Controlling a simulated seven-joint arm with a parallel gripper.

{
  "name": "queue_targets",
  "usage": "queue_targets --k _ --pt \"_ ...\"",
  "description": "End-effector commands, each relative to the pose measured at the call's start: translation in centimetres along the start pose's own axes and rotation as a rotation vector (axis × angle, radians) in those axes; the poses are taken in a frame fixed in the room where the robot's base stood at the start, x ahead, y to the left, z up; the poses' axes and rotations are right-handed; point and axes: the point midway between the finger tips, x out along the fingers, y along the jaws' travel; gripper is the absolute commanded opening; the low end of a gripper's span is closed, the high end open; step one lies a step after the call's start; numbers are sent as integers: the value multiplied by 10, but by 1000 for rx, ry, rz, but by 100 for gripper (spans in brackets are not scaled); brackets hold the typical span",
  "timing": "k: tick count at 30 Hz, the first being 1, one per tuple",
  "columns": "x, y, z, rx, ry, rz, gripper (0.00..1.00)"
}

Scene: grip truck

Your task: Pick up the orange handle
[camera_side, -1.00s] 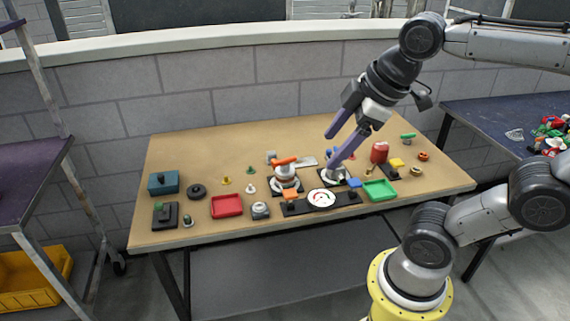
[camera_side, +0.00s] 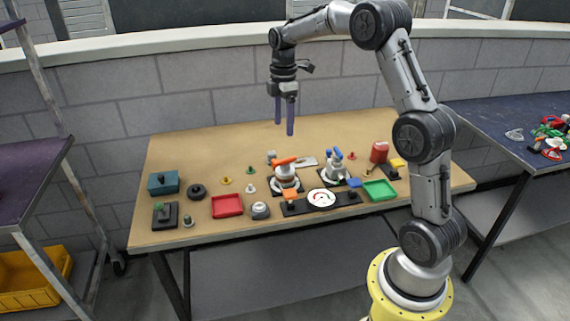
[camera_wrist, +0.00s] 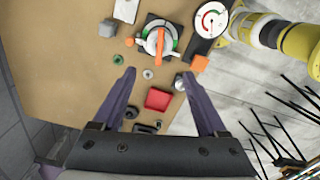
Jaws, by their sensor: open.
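The orange handle (camera_side: 285,161) sits on top of a white and grey valve (camera_side: 286,178) on a dark base, near the middle of the table. In the wrist view the orange handle (camera_wrist: 160,41) lies across the round valve at the top centre, beyond my fingertips. My gripper (camera_side: 284,130) points down with its two purple fingers apart, above and behind the handle in the side view. In the wrist view my gripper (camera_wrist: 163,76) is open and empty, with the fingers spread either side of the view's centre.
A second valve with a blue handle (camera_side: 334,154) stands to the right. A round gauge (camera_side: 321,198) with an orange block (camera_side: 291,194) is in front. A red tray (camera_side: 227,206), green tray (camera_side: 380,190) and red canister (camera_side: 379,151) are nearby. The table's back is clear.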

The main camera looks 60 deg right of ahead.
Motion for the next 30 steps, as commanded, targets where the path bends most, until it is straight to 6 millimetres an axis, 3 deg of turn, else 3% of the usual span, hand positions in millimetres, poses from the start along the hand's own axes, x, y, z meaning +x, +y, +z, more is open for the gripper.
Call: queue_targets --k 12,22,30 --pt "67 0 4 9 0 -4 75" --pt "94 0 4 9 0 -5 75" --pt "130 0 6 8 0 -4 75"
